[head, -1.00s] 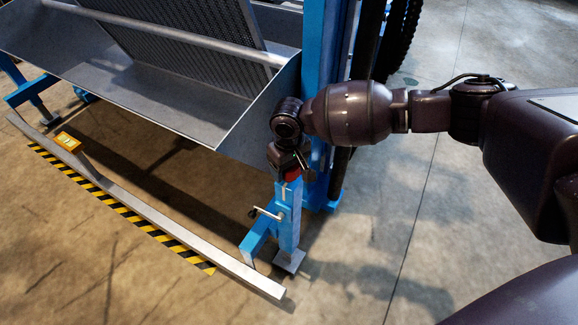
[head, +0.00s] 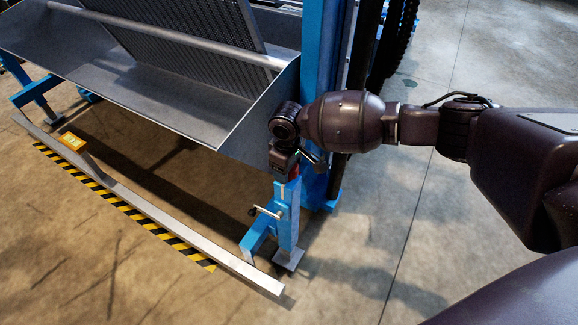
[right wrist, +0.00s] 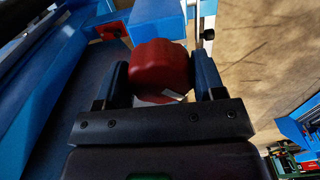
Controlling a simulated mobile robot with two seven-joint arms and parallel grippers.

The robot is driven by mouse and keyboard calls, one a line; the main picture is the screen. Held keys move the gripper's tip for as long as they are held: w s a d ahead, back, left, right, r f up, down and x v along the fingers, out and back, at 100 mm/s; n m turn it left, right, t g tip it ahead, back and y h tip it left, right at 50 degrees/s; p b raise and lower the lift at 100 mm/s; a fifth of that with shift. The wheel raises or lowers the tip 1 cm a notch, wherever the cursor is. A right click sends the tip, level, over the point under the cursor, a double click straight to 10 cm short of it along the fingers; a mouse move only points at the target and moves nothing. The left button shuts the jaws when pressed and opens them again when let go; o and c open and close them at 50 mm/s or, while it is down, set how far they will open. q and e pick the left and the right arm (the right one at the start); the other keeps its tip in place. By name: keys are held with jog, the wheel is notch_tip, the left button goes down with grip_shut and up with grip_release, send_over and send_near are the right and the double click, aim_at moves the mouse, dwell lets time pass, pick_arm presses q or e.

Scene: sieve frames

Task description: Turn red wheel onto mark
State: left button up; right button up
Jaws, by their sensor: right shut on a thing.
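The red wheel (right wrist: 160,65) is a thick round knob in the right wrist view. My right gripper (right wrist: 162,80) is shut on it, with one finger on each side. A small white patch (right wrist: 172,95) shows at the wheel's near edge; I cannot tell whether it is the mark. In the head view my right gripper (head: 285,171) points down over the top of a blue post (head: 287,215) and hides nearly all of the wheel. My left gripper is not in view.
A grey metal trough (head: 150,100) with a perforated screen (head: 195,40) stands left of my right arm. A tall blue column (head: 325,60) rises close behind the gripper. A metal rail (head: 150,205) and yellow-black striping (head: 130,215) lie at the left. Floor at the right is clear.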

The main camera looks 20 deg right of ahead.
jog(key=n, duration=0.4)
jog(key=shift+n+p, duration=0.3)
jog(key=shift+p, duration=0.1)
jog(key=shift+n, duration=1.1)
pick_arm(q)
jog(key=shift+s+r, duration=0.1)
pick_arm(e)
jog(key=shift+n, duration=1)
jog(key=shift+f, duration=0.1)
jog(key=o, duration=0.9)
